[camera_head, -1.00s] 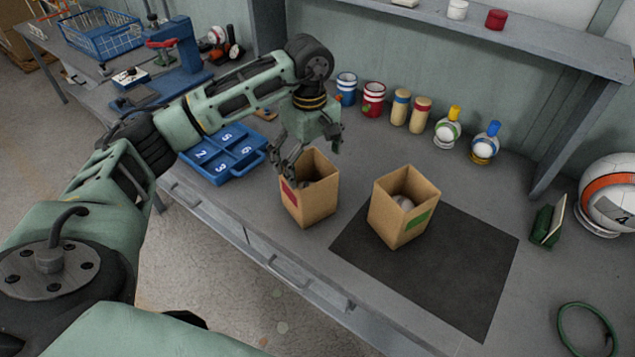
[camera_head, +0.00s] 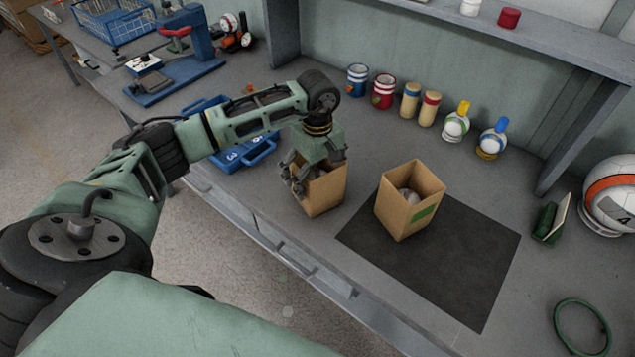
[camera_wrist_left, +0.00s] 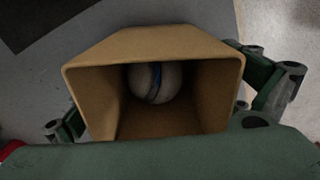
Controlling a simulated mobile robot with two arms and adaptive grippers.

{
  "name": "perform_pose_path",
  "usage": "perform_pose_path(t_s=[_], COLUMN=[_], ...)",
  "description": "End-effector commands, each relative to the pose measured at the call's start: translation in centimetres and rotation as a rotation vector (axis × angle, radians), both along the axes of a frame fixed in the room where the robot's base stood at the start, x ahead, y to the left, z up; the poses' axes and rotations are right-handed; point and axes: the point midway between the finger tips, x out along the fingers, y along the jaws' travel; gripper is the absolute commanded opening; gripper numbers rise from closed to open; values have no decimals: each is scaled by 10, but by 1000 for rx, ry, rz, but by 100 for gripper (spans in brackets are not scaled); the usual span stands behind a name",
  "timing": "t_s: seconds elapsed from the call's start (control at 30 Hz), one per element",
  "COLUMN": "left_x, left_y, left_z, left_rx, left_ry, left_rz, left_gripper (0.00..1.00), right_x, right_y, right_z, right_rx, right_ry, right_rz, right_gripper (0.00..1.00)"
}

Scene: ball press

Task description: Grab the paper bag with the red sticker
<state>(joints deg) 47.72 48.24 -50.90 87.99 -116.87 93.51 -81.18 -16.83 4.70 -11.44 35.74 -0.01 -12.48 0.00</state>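The brown paper bag (camera_head: 326,192) stands upright and open-topped on the bench, left of the black mat. Its red sticker, seen earlier on its left face, is hidden behind my fingers now. My left gripper (camera_head: 318,178) is at this bag from above, with its fingers spread on opposite sides of it. In the left wrist view the bag (camera_wrist_left: 88,85) lies between the fingers, with a white ball with a blue stripe (camera_wrist_left: 157,82) inside. The fingers are close to its walls; firm contact cannot be told. My right gripper is not in view.
A second paper bag (camera_head: 400,212) with a green sticker and a ball inside stands on the black mat (camera_head: 450,255), just right. A blue numbered tray (camera_head: 258,150) is behind my arm. Cans and bottles line the back. The mat's right part is clear.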

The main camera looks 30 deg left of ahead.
Motion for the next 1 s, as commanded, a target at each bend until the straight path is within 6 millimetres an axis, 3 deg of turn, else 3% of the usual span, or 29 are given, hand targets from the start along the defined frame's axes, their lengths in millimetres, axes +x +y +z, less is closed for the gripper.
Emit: perform_pose_path(t_s=[0.4,0.73,1.0], left_x=[0,0,1], left_y=[0,0,0], left_z=[0,3,24], left_rx=[0,0,0], left_ry=[1,0,-3], left_rz=[1,1,0], left_gripper=[58,58,58], right_x=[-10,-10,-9], right_y=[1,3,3], right_z=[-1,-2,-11], right_rx=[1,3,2], right_ry=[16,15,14], right_rz=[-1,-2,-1], right_gripper=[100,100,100])
